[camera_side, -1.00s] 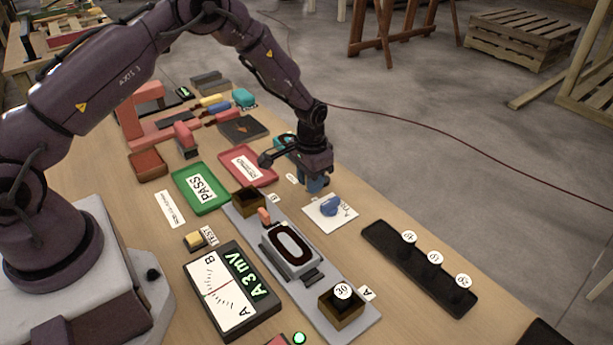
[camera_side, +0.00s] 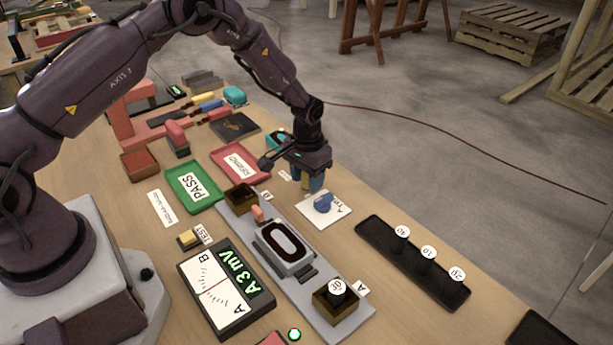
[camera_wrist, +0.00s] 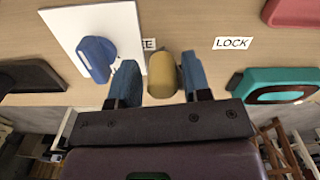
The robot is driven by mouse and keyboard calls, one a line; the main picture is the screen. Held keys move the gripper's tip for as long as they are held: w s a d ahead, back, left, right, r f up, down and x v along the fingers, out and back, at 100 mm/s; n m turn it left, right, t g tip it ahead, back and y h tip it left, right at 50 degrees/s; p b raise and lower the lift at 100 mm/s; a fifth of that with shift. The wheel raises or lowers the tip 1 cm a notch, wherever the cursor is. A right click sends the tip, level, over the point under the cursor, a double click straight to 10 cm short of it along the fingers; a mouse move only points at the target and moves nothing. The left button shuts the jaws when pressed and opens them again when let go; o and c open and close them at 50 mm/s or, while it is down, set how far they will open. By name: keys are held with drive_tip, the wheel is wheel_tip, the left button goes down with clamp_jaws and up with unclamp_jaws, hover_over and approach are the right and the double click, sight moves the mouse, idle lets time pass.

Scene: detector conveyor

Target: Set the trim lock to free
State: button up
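The trim lock is a mustard-yellow knob (camera_wrist: 163,75) on the table in the wrist view. A LOCK label (camera_wrist: 232,43) lies to its right. Another label (camera_wrist: 149,44), of which only the end letter shows clearly, lies to its left. My gripper (camera_wrist: 158,80) has its two blue fingers on either side of the knob. A narrow gap shows at the left finger; contact at the right finger is unclear. In the side view my gripper (camera_side: 309,181) is low over the table, and the knob is hidden behind it.
A white card with a blue trim dial (camera_side: 323,202) sits close beside my gripper. A teal item (camera_wrist: 275,88) is on the other side in the wrist view. A red tray (camera_side: 257,174), a grey rail (camera_side: 300,292) and a black weight tray (camera_side: 383,238) lie around.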

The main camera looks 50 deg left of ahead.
drive_tip(key=shift+o, duration=0.3)
wheel_tip(320, 180, up, 13)
idle(0.5)
drive_tip(key=s+d+r+t, duration=0.1)
drive_tip(key=s+r+t, duration=0.1)
drive_tip(key=s+r, duration=0.8)
drive_tip(key=s+d+r+m+t, duration=0.1)
drive_tip(key=s+r+t, duration=0.2)
drive_tip(key=s+r, duration=0.7)
drive_tip(key=s, duration=0.7)
drive_tip(key=shift+s+d+m+t, duration=0.25)
drive_tip(key=shift+d+m+t, duration=0.05)
drive_tip(key=shift+d, duration=0.1)
